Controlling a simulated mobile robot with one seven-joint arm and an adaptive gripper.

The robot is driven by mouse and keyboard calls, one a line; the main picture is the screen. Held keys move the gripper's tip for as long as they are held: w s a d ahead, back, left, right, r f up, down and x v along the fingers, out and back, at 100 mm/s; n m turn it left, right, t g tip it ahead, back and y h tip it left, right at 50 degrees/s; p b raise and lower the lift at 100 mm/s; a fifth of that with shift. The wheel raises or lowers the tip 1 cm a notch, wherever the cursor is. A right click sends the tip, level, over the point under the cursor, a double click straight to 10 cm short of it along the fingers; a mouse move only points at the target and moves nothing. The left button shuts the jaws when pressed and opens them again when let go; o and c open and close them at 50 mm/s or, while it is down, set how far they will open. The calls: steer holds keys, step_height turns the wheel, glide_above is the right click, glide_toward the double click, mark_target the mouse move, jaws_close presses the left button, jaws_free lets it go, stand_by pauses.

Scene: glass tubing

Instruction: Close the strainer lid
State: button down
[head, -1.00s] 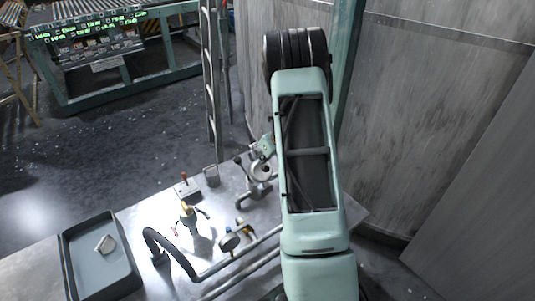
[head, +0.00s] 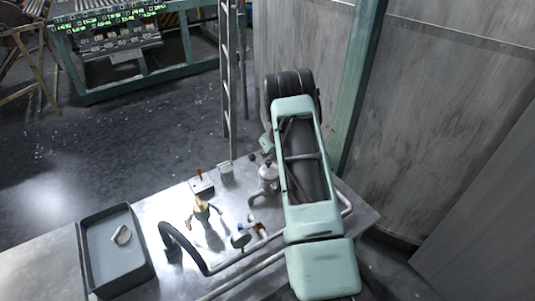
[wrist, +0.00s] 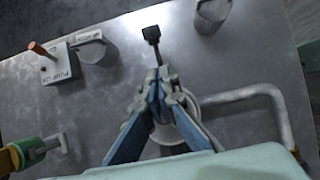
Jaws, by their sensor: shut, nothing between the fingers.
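The strainer (head: 268,182) is a small grey metal vessel on the bench, just left of my arm in the head view. Its top is small and partly crowded by my arm there, so I cannot tell how far its lid is open. In the wrist view the round strainer body (wrist: 190,132) lies behind my fingers, which hide much of it and the lid. A dark-tipped rod (wrist: 151,36) sticks out beyond the fingertips. My gripper (wrist: 158,78) is shut and empty, its tips over or close to the strainer; contact is unclear.
A bent pipe (wrist: 262,92) runs right of the strainer. A gauge (head: 240,239), black hose (head: 178,232) and grey tray (head: 118,262) are further left. A wall stands right.

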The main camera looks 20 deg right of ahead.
mark_target(269, 161)
steer(key=shift+w+f+g, duration=0.5)
steer(key=shift+f+g, duration=0.1)
steer(key=shift+f, duration=0.3)
steer(key=shift+a+f, duration=0.1)
steer(key=v, duration=1)
steer(key=shift+r, duration=0.4)
steer(key=shift+s+r, duration=0.25)
steer(key=shift+r, duration=0.35)
